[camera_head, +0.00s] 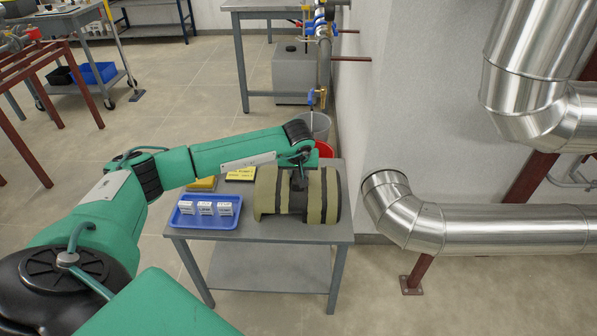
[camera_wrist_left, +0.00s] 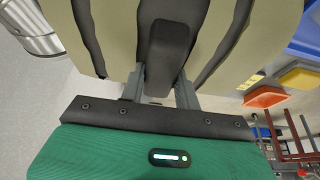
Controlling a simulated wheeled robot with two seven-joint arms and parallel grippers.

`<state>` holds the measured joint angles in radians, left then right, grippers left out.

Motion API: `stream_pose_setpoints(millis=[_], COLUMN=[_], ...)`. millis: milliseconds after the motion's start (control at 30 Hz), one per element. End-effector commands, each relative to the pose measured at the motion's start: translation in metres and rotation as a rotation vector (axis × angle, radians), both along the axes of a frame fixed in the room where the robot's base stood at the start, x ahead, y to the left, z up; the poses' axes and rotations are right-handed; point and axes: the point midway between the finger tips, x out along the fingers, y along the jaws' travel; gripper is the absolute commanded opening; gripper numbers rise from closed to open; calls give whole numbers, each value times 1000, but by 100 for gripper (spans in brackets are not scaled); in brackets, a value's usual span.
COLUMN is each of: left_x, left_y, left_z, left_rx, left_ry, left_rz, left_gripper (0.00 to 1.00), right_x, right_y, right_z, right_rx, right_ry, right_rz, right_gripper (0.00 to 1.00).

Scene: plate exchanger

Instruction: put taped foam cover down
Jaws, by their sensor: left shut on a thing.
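The taped foam cover (camera_head: 318,200) is a yellow-beige, rounded piece with dark tape bands. In the head view it is at the right part of the grey table top (camera_head: 240,229), on or just above it; I cannot tell if it bears its weight there. My left gripper (camera_head: 299,184) reaches it from above and is shut on it. In the left wrist view the cover (camera_wrist_left: 215,30) fills the top, with a dark block (camera_wrist_left: 167,52) between the fingers. The fingertips are largely hidden. My right gripper is not in view.
A blue tray (camera_head: 180,217) with several small white boxes sits left of the cover. A yellow-black item (camera_head: 241,174) lies behind the tray. Red and grey buckets (camera_head: 325,149) stand beyond the table. Shiny metal pipes (camera_head: 480,229) run close to the table's right.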

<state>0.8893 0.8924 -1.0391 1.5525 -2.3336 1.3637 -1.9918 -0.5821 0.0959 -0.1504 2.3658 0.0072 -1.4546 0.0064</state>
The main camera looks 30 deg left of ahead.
Motion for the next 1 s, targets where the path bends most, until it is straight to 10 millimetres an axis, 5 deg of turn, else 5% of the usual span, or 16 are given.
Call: stream_pose_setpoints(millis=[267,300,400,767,1000], left_x=[0,0,0,0,-12], left_y=[0,0,0,0,-8], left_z=[-1,-2,-1,2,40], left_rx=[0,0,0,0,0], left_ry=[-1,0,0,0,-5], left_rz=[0,0,0,0,-2], left_gripper=[0,34,54,54,54], right_x=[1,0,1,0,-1], right_y=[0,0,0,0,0], right_z=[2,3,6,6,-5], right_rx=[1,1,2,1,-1], right_ry=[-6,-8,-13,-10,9], right_rz=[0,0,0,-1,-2], right_gripper=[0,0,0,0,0])
